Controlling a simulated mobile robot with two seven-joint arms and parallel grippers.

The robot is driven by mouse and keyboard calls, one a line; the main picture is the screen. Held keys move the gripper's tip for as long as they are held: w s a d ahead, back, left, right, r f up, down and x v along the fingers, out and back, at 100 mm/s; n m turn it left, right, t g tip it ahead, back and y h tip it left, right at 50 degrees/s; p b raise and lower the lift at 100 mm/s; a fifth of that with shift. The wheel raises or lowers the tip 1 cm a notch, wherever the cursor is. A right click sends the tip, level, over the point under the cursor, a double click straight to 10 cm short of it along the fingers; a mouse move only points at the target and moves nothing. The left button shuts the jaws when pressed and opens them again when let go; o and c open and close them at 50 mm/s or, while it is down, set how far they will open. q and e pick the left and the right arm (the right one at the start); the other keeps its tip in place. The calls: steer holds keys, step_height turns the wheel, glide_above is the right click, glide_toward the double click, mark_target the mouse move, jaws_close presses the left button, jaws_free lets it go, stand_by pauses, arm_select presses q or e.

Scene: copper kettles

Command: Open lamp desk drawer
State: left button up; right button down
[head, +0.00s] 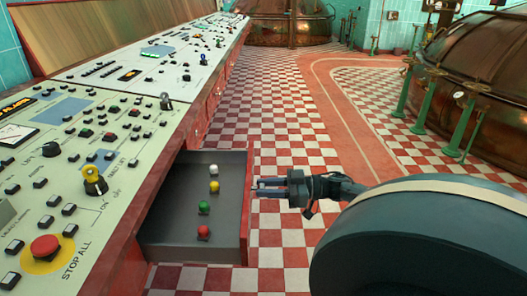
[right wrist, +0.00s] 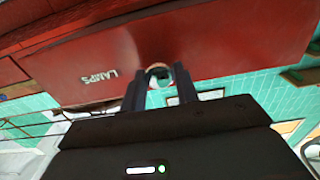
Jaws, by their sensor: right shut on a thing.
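The lamp desk drawer (head: 178,218) stands pulled out from the desk's red front in the head view. Its grey inside holds a white (head: 213,170), a yellow (head: 214,187), a green (head: 204,207) and a red lamp (head: 203,232) in a row. My right gripper (head: 258,187) is at the drawer's front panel, reaching in from the right. In the right wrist view the red panel (right wrist: 215,40) carries the word LAMPS upside down. There the gripper's fingers (right wrist: 160,88) are shut on the drawer's handle (right wrist: 158,69), which they partly hide. My left gripper is out of view.
The control desk (head: 130,130) with buttons and knobs runs along the left, with a red STOP ALL button (head: 45,246) near the front. The checkered floor (head: 285,135) to the right is clear. Copper kettles (head: 475,65) and green posts (head: 467,125) stand further right.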

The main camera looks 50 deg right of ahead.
steer(key=c, duration=1.1)
jaws_free()
steer(key=shift+o, duration=0.2)
steer(key=p+v, duration=0.1)
steer(key=v, duration=1.2)
